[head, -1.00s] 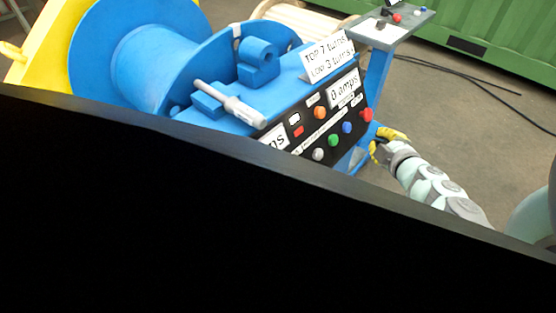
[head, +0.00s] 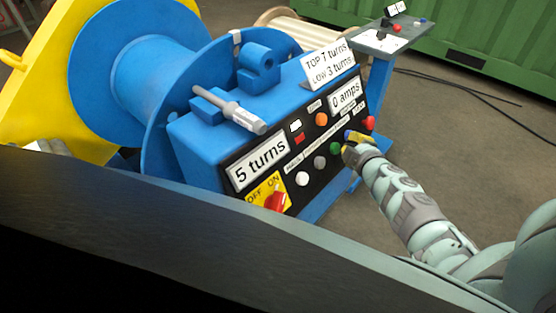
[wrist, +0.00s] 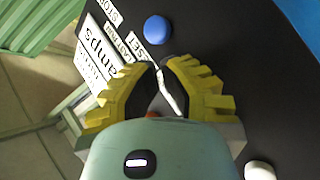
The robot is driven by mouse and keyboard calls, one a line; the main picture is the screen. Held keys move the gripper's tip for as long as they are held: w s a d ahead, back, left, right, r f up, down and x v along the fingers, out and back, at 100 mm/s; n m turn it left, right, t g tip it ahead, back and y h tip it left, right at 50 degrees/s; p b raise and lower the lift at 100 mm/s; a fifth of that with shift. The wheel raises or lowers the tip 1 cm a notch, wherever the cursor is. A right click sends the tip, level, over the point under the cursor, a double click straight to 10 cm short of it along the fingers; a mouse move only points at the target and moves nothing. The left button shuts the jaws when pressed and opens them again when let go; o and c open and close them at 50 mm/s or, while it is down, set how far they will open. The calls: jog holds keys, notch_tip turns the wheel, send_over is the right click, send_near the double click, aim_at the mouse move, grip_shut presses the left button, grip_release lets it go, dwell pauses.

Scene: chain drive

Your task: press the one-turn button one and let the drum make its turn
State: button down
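The blue drum (head: 150,75) stands behind the blue control box (head: 205,150). The panel display (head: 261,163) reads "5 turns" and the amps display (head: 346,96) reads "0 amps". The panel carries a white button (head: 302,179), a grey one (head: 320,162), a green one (head: 335,148), an orange one (head: 321,119) and a red one (head: 368,123). My gripper (head: 350,146) is at the panel between the green and red buttons, partly covering the blue button (head: 347,134). In the wrist view the blue button (wrist: 158,29) lies just beyond my nearly touching fingertips (wrist: 160,64).
A red switch (head: 276,201) on a yellow OFF/ON plate sits at the panel's lower left. A grey-white handle (head: 240,115) lies on the box top. A small stand (head: 395,38) with buttons is behind. Black cables cross the floor at right.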

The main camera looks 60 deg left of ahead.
jog(key=c, duration=1.7)
grip_release()
grip_shut()
jog(key=shift+a+f, duration=0.1)
jog(key=shift+s+a+f, duration=0.1)
jog(key=shift+a, duration=0.2)
